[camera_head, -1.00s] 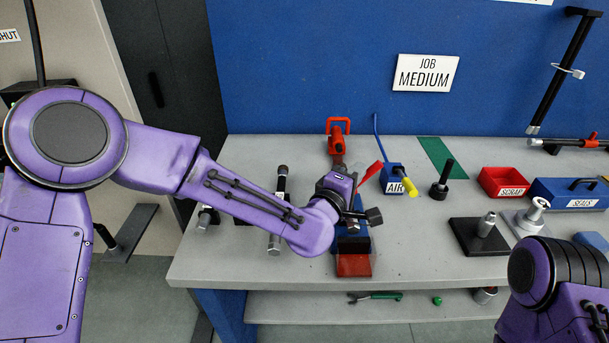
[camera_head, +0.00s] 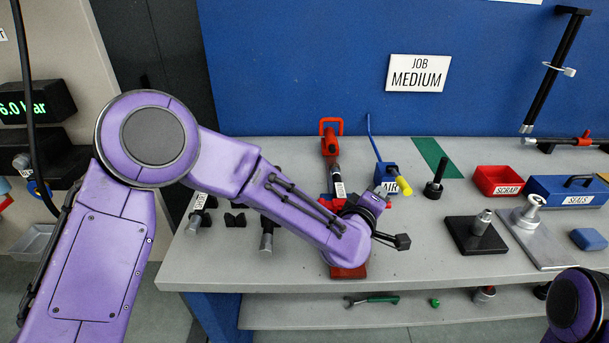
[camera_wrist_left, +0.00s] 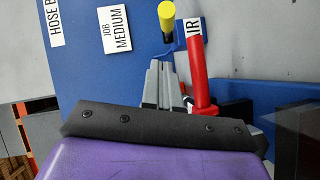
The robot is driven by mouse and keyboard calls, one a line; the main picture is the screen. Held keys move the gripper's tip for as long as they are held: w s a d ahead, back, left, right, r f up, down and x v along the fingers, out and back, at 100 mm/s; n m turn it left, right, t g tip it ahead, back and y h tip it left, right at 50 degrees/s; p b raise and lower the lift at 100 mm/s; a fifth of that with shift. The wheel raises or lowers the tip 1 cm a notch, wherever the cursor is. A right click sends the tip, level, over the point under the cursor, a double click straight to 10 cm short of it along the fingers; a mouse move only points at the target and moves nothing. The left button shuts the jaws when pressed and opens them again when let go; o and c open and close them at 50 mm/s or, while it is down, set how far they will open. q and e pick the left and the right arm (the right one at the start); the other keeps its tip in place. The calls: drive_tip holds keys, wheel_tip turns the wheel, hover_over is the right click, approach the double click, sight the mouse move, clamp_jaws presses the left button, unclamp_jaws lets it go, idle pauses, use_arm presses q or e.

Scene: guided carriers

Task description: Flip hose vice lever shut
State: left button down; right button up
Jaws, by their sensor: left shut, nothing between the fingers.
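The hose vice is mostly hidden behind my left wrist in the head view; its red front part (camera_head: 348,272) shows below the wrist at the bench's front edge. My right gripper is out of view.
Behind the lever stands the blue AIR block (camera_head: 387,177) with a yellow-tipped part (camera_head: 404,187). A red-handled tool (camera_head: 331,140) is at the back. A black peg (camera_head: 436,180), a red SCRAP bin (camera_head: 498,179) and a blue SEALS box (camera_head: 565,190) are farther right.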

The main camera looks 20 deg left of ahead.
use_arm(q)
drive_tip(key=shift+w+f, duration=0.1)
drive_tip(key=shift+f, duration=0.25)
idle(0.3)
drive_tip(key=s+d+r, duration=0.3)
drive_tip(key=s+r, duration=0.5)
drive_tip(key=r, duration=0.1)
drive_tip(key=shift+s+r+p, duration=0.25)
drive_tip(key=shift+s+p, duration=0.05)
drive_tip(key=shift+p, duration=0.05)
drive_tip(key=shift+f, duration=0.1)
